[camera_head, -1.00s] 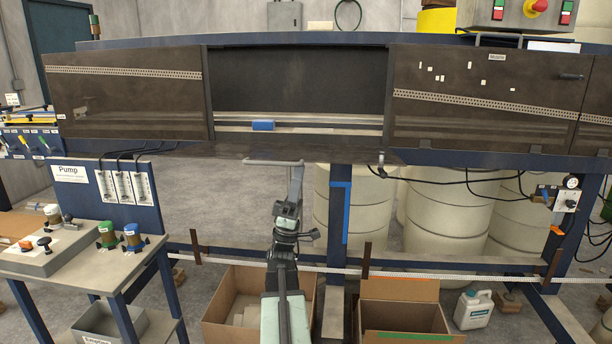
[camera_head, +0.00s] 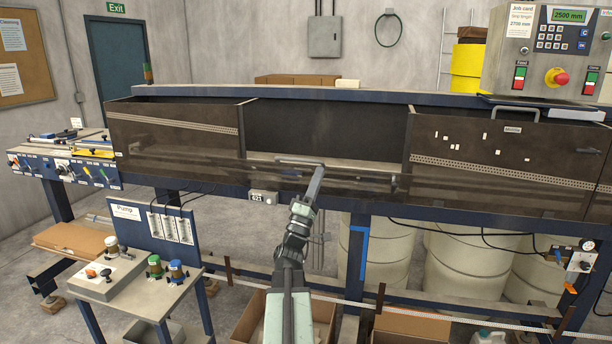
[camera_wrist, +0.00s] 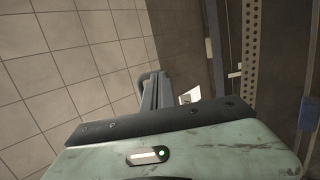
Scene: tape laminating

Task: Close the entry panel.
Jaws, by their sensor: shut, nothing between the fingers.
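The entry panel (camera_head: 350,184) is a smoky, see-through sheet along the lower front of the middle bay, tilted outward. Above it the dark opening (camera_head: 325,128) stands uncovered. A grey bar handle (camera_head: 299,160) shows at the panel's upper part. My gripper (camera_head: 319,171) is shut and empty at the right end of this handle; whether they touch I cannot tell. In the wrist view my narrow fingers (camera_wrist: 158,92) point forward, beside a dark curved piece that is probably the handle (camera_wrist: 143,80).
Dark panels flank the opening at left (camera_head: 172,122) and right (camera_head: 490,145). A control box (camera_head: 552,50) stands at the top right. A small pump table (camera_head: 150,285) stands at the lower left. Cardboard boxes (camera_head: 405,327) lie below the machine.

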